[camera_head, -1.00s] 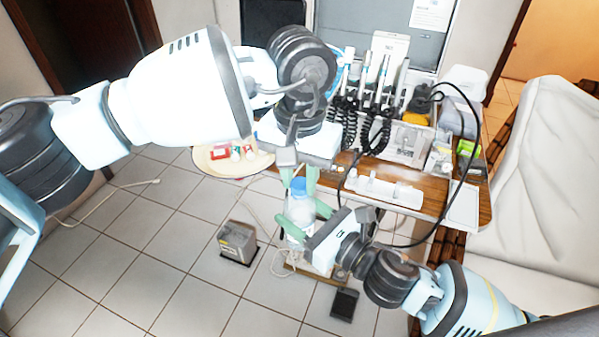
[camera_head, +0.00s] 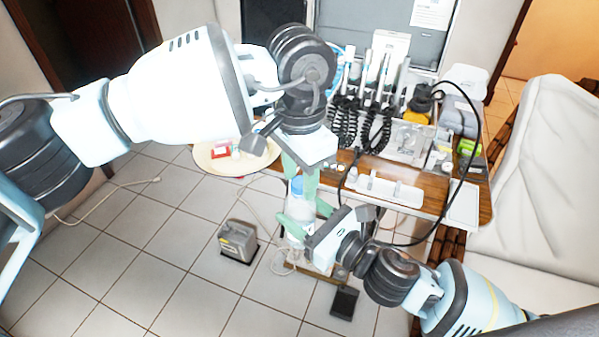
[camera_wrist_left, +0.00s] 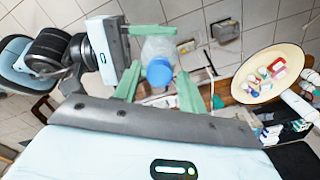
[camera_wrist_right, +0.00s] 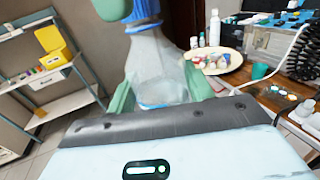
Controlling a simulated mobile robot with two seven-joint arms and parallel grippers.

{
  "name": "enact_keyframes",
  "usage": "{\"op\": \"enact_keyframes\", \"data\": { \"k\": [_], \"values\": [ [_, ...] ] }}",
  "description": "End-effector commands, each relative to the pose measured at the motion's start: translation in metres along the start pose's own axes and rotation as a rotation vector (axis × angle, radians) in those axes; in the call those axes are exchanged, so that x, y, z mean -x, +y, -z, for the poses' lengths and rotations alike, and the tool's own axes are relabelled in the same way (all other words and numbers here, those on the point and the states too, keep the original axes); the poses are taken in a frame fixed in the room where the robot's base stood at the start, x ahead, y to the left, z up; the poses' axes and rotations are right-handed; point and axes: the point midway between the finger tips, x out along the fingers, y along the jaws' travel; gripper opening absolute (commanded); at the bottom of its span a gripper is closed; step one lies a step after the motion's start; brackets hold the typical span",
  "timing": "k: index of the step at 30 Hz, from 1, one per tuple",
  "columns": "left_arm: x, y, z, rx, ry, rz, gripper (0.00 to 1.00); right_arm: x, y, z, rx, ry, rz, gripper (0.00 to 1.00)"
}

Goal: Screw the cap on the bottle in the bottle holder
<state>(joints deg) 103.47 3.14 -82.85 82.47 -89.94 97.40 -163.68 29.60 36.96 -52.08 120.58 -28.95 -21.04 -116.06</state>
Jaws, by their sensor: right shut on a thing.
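A clear bottle (camera_head: 298,212) stands upright with a blue cap (camera_head: 297,186) on its neck. My right gripper (camera_head: 308,222) is shut on the bottle's body; its green fingers flank the clear bottle in the right wrist view (camera_wrist_right: 160,75). My left gripper (camera_head: 303,182) is above, pointing down. In the left wrist view its green fingers stand apart on either side of the blue cap (camera_wrist_left: 160,72), with gaps visible. How tightly the cap sits on the threads cannot be told. The bottle holder is not clearly visible.
A wooden table (camera_head: 470,200) with dental instruments and a white tray (camera_head: 390,191) is behind and right. A round cream tray (camera_head: 205,160) with small items is left of the bottle. A grey box (camera_head: 238,241) stands on the tiled floor. A black hose (camera_head: 481,130) loops at the right.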

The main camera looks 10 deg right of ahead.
Motion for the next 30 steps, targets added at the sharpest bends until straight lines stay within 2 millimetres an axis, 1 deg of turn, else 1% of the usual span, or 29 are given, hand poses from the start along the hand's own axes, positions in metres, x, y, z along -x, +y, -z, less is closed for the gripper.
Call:
{"op": "enact_keyframes", "data": {
  "k": [11,14,22,25,30],
  "values": [
    [0.002,0.0,0.0,0.001,0.0,0.001,0.49,0.0,0.0,-0.001,0.001,-0.002,0.0,0.0],
    [0.008,0.0,0.0,0.001,0.0,0.001,0.49,0.0,0.0,-0.001,0.001,-0.002,0.0,0.0],
    [0.04,0.0,0.0,0.001,0.001,0.001,0.49,0.0,0.0,-0.001,0.001,-0.002,0.0,0.0],
    [0.045,0.0,0.0,0.001,0.0,0.0,0.49,0.0,0.0,-0.001,0.001,-0.002,0.0,0.0],
    [0.045,0.0,0.0,0.001,-0.001,0.0,0.49,0.0,0.0,-0.001,0.001,-0.002,0.0,0.0]
  ]
}}
